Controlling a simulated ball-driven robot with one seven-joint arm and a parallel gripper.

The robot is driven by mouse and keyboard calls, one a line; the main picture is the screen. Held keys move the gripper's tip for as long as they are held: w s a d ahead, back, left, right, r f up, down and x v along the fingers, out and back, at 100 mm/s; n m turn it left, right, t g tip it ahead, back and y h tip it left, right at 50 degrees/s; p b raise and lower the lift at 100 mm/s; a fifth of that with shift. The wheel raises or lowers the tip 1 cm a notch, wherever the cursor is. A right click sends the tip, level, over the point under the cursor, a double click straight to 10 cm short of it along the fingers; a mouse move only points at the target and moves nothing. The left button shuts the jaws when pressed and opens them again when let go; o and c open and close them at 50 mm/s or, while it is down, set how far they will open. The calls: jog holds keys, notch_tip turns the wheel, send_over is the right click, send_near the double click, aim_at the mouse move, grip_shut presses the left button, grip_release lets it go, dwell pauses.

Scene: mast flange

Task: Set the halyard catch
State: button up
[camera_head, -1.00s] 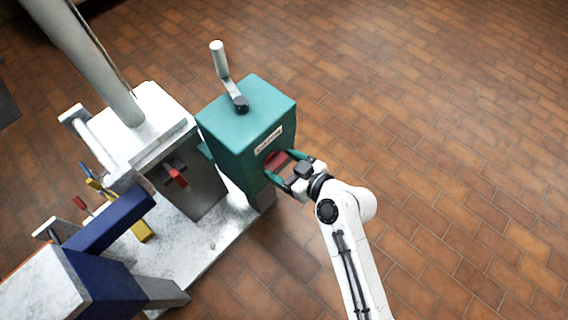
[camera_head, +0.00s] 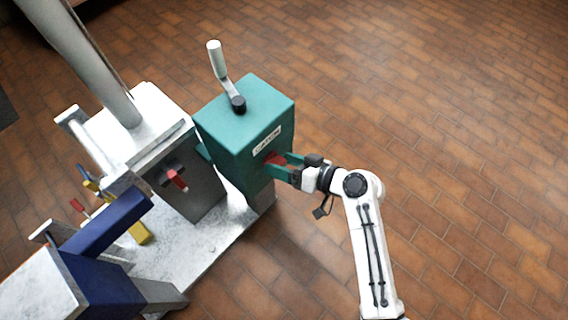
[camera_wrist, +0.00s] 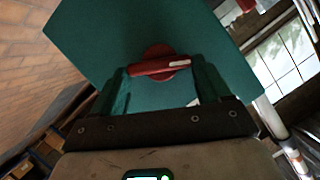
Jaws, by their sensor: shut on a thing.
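The red catch (camera_head: 273,158) sits on the side of a teal box (camera_head: 245,115), under a white label. In the wrist view the catch (camera_wrist: 158,67) is a red bar with a white mark on a round red disc, lying across between the fingertips. My gripper (camera_head: 282,164), with teal fingers, comes at the box side from the right and is shut on the catch. In the wrist view the fingertips of my gripper (camera_wrist: 160,74) are at the two ends of the bar. The fingers partly hide the catch in the head view.
A crank handle (camera_head: 222,75) stands on the box top. Left of it are a grey housing with another red lever (camera_head: 177,180), the mast (camera_head: 90,60), and a blue block (camera_head: 108,220). Coloured levers (camera_head: 85,195) lie further left. The tiled floor on the right is clear.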

jog(key=m, duration=0.1)
jog(key=m+g+y, duration=0.1)
jog(key=m+y+b, duration=0.1)
jog(key=m, duration=0.1)
jog(key=shift+w+d+f, duration=0.25)
jog(key=shift+f, duration=0.05)
jog(key=m+y, duration=0.1)
jog(key=m, duration=0.1)
jog(key=m+y+b, duration=0.1)
jog(key=m, duration=0.2)
jog(key=shift+f, duration=0.4)
jog(key=shift+m+y, duration=0.3)
jog(key=o, duration=1)
jog(key=shift+g, duration=0.3)
jog(key=p+v, duration=0.1)
jog(key=v, duration=0.9)
jog(key=shift+s+d, duration=0.1)
jog(key=shift+d, duration=0.25)
